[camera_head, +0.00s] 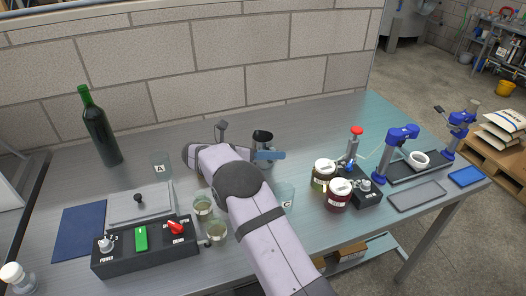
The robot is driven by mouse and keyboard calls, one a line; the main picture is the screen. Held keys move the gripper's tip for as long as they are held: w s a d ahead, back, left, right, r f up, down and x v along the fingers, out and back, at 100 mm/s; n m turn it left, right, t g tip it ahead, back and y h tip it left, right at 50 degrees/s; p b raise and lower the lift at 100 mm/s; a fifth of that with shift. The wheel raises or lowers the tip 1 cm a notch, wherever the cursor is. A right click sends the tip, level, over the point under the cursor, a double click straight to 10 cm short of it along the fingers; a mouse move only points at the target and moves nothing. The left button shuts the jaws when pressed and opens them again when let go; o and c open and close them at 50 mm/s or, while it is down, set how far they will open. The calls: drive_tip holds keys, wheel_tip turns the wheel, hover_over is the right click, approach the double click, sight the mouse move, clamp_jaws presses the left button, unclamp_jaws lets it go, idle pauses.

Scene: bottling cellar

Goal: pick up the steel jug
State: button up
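The steel jug (263,137) stands on the steel bench just beyond my arm, right of the middle. Its dark open mouth faces up, and its lower part is partly hidden. A blue piece (270,155) lies across the front of the jug in the picture; I cannot tell whether it belongs to my gripper or to the jug. My arm comes in from the bottom and reaches to the jug's left. My gripper's fingers are mostly hidden behind my arm, so I cannot see their opening or whether they touch the jug.
Cups (203,207) stand left of my arm. A glass marked C (287,203) and two labelled jars (337,194) stand to its right. A switch box (145,246) is at front left, a green bottle (101,127) at back left, blue clamp stands (398,146) at right.

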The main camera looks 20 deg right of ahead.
drive_tip(key=shift+p+x, duration=0.35)
drive_tip(key=shift+x, duration=1.95)
drive_tip(key=shift+c, duration=0.6)
clamp_jaws()
drive_tip(key=shift+w+r, duration=0.1)
drive_tip(key=shift+r, duration=0.2)
wheel_tip(320, 180, up, 9)
drive_tip(key=shift+r+b, duration=0.2)
drive_tip(key=shift+b, duration=0.15)
drive_tip(key=shift+r, duration=0.1)
